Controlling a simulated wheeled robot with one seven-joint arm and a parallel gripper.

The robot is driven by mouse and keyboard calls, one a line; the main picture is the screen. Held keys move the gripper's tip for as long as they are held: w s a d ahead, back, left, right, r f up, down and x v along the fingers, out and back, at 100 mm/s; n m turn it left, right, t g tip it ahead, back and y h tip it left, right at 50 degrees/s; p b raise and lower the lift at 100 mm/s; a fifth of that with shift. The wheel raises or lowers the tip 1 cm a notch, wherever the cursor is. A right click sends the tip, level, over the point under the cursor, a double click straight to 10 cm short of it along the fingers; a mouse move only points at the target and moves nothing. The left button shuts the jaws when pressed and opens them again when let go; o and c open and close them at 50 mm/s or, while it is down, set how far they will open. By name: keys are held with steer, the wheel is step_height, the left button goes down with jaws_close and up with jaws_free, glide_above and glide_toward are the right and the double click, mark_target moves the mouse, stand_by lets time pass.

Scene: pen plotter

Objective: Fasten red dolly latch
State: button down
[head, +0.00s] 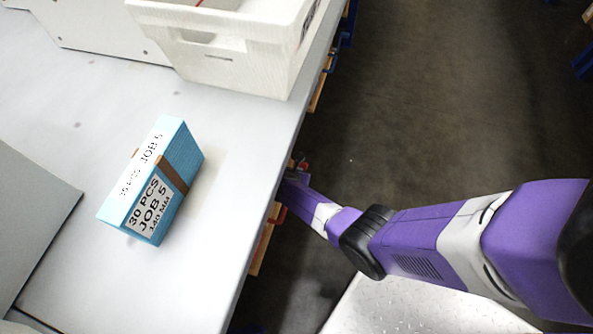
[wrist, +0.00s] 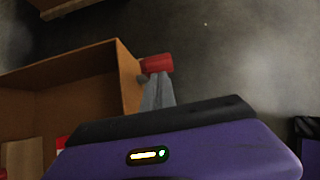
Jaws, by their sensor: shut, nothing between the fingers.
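My gripper (wrist: 157,88) shows in the wrist view with its grey fingers together and empty. Its tips are close to a small red part (wrist: 156,64) at the corner of an open brown box-like thing. This red part may be the dolly latch; I cannot tell whether the fingers touch it or whether it is fastened. In the head view, my arm reaches down beside the table edge, and the fingers are hidden. A small red part (head: 303,166) shows just above the hand there, and another red piece (head: 281,215) shows lower along the edge.
The white table (head: 215,240) bears a blue carton (head: 175,195) with a brown band and a white bin (head: 230,60). Brown wooden edges (head: 262,246) stick out below the table edge. Dark floor (head: 430,90) lies open to the right.

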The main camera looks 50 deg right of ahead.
mark_target(301, 165)
steer(key=d+y, duration=0.1)
steer(key=d+r+p, duration=0.1)
steer(key=w+y+p, duration=0.1)
steer(key=shift+d+r+g+y, duration=0.25)
steer(key=shift+d+g+y, duration=0.05)
steer(key=shift+d+g, duration=0.1)
steer(key=shift+d+f, duration=0.15)
steer(key=shift+d, duration=0.15)
steer(key=shift+w+d+f+b, duration=0.1)
steer(key=shift+w+d+b, duration=0.2)
steer(key=shift+d, duration=0.35)
steer(key=shift+w+d+f+b, duration=0.1)
steer(key=shift+w+d+b, duration=0.2)
steer(key=shift+d, duration=0.4)
steer(key=shift+w+d+b, duration=0.25)
steer(key=shift+d+b, duration=0.1)
steer(key=shift+d, duration=0.3)
steer(key=shift+r, duration=0.15)
